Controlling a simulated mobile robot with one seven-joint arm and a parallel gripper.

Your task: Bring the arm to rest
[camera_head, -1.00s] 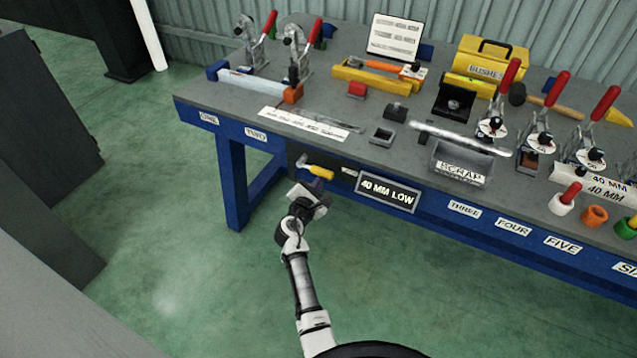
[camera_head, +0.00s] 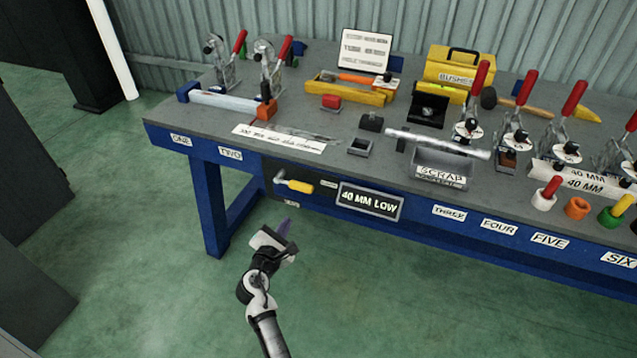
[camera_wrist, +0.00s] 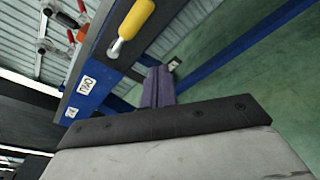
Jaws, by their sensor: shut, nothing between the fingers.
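My gripper (camera_head: 285,228) is in the head view, low in front of the blue workbench (camera_head: 408,222) and apart from it. Its purple fingers are together, with nothing between them. They also show shut in the wrist view (camera_wrist: 158,87). My white and black arm reaches up to it from the bottom of the head view. A yellow-handled tool (camera_head: 299,186) is on the bench's front panel, just above the gripper. That yellow handle also shows at the top of the wrist view (camera_wrist: 136,18).
The grey bench top (camera_head: 330,190) carries clamps, a scrap bin (camera_head: 440,172), a yellow bushes box (camera_head: 462,66) and loose parts. A "40 MM LOW" sign (camera_head: 369,201) is on the front. Green floor (camera_head: 150,270) is clear left of the arm. Dark cabinets stand at far left.

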